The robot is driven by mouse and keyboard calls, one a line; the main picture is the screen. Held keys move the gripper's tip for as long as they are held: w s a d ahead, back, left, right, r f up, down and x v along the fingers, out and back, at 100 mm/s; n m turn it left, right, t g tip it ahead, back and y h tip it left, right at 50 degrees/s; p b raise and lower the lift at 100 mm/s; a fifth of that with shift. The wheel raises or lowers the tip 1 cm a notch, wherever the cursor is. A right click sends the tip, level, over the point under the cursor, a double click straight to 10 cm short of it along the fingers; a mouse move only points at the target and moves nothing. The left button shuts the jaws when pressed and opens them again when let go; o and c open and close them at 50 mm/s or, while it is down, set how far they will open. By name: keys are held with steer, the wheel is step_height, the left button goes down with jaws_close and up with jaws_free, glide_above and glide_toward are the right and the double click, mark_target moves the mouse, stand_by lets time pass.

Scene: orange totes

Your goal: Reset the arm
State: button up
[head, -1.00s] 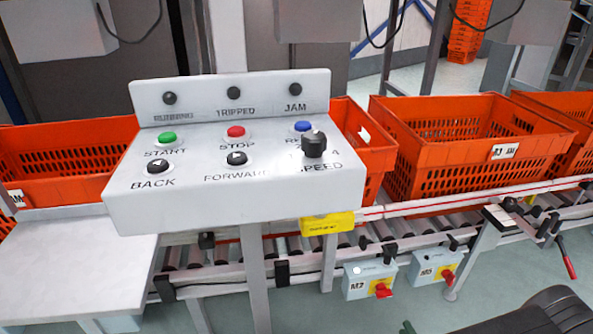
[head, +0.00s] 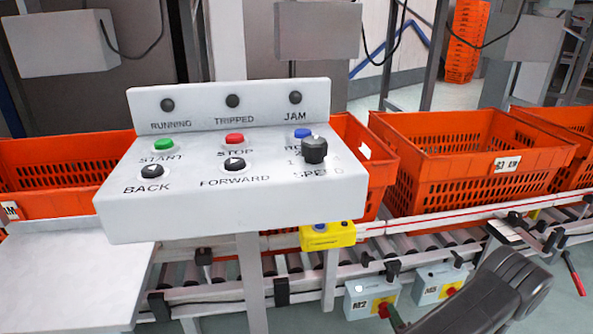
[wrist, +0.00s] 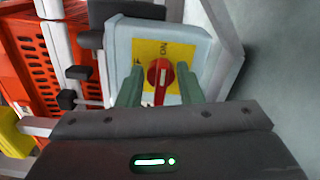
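My gripper (wrist: 158,85) is open in the wrist view, with its two green fingers apart on either side of a red rotary switch (wrist: 159,76). Gaps show between the fingers and the handle; I cannot tell whether they touch it. The switch sits on a yellow plate marked ON, on a grey box (wrist: 120,50). In the head view, a green finger of my gripper (head: 395,318) shows low, beside the M2 box (head: 358,302) and its red switch (head: 384,309). My dark arm covers part of the lower right.
A white control panel (head: 230,215) with buttons and a speed knob stands in front of the roller conveyor. Orange totes (head: 455,175) line the conveyor. A yellow box (head: 328,235) hangs on the rail. The M3 box (head: 432,283) is close to my arm.

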steer(key=shift+a+r+n, duration=0.1)
steer(key=shift+r+n, duration=0.1)
steer(key=shift+n, duration=2.1)
